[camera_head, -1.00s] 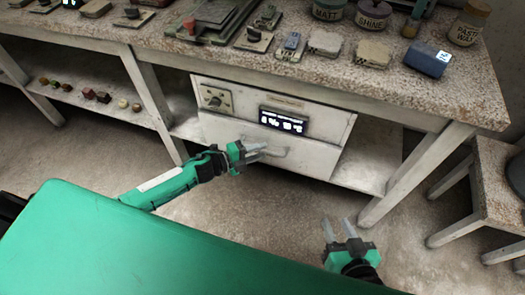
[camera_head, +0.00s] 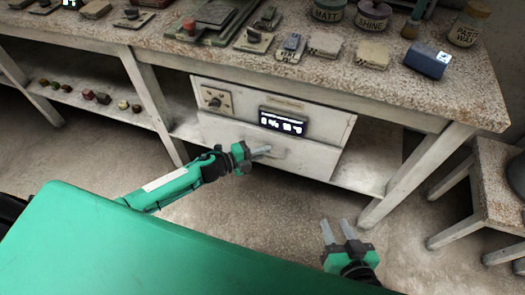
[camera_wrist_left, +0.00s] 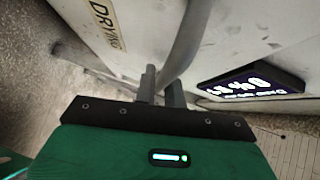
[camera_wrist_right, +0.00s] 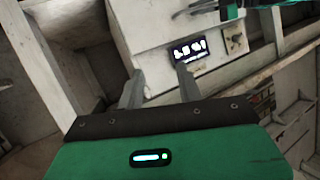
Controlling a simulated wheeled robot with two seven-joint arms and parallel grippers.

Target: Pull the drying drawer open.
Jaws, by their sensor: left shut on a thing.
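The drying drawer (camera_head: 311,163) is the lower front of a white cabinet under the workbench. Its front looks about flush with the cabinet, and a "DRYING" label (camera_wrist_left: 107,22) shows on it in the left wrist view. My left gripper (camera_head: 263,151) is at the drawer front, shut on the curved grey bar handle (camera_wrist_left: 188,42), which passes between its fingers (camera_wrist_left: 162,82). In the head view the gripper largely hides the handle. My right gripper (camera_head: 336,228) is open and empty, low in front of the cabinet; its fingers also show apart in the right wrist view (camera_wrist_right: 160,88).
The cabinet has a lit display (camera_head: 282,122) and a knob panel (camera_head: 215,98) above the drawer. A bench leg (camera_head: 415,178) stands to the right, and a stool (camera_head: 485,195) beyond it. The floor (camera_head: 270,190) in front of the drawer is clear.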

